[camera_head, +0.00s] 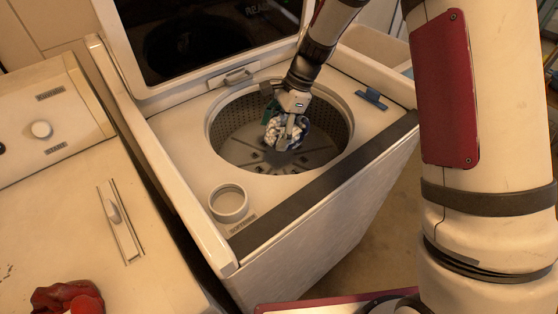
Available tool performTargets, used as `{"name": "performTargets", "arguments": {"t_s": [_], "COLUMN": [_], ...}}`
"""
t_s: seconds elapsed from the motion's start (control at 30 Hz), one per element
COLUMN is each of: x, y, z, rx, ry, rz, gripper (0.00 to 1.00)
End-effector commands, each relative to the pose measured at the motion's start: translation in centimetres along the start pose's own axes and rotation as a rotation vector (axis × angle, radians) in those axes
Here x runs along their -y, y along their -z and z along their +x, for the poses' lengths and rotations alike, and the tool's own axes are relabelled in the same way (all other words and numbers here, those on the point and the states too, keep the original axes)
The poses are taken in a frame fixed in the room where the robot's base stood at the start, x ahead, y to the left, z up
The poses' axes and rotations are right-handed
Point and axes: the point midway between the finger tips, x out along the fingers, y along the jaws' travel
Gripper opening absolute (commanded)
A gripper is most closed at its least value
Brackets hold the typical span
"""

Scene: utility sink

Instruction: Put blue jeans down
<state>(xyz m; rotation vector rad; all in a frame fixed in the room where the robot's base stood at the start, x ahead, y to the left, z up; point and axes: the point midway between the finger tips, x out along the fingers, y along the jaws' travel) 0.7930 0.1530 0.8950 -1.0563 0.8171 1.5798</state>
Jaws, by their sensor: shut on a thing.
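My gripper (290,128) reaches down into the open drum of the top-loading washing machine. It is shut on a crumpled blue and white cloth (273,131), which looks like the blue jeans bunched up. The cloth is inside the drum opening, around the fingers, and partly hidden by them. I cannot tell whether it touches the drum floor (245,152). A small dark green part shows just left of the gripper; I cannot tell what it is.
The washer's lid (200,40) stands open behind the drum. A round dispenser cup (229,203) sits at the front left corner of the washer top. A second white machine (60,190) stands at left with a red cloth (68,297) on it.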

Motion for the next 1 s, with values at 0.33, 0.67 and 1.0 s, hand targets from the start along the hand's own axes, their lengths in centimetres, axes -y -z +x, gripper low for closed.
{"name": "performTargets", "arguments": {"t_s": [0.33, 0.67, 1.0], "x": [1.1, 1.0, 1.0], "y": [-1.3, 0.1, 1.3], "z": [4.3, 8.0, 11.0], "rx": [-0.001, -0.002, -0.002], "ry": [0.176, 0.198, 0.199], "rz": [0.417, 0.487, 0.483], "gripper": [0.43, 0.43, 0.43]}}
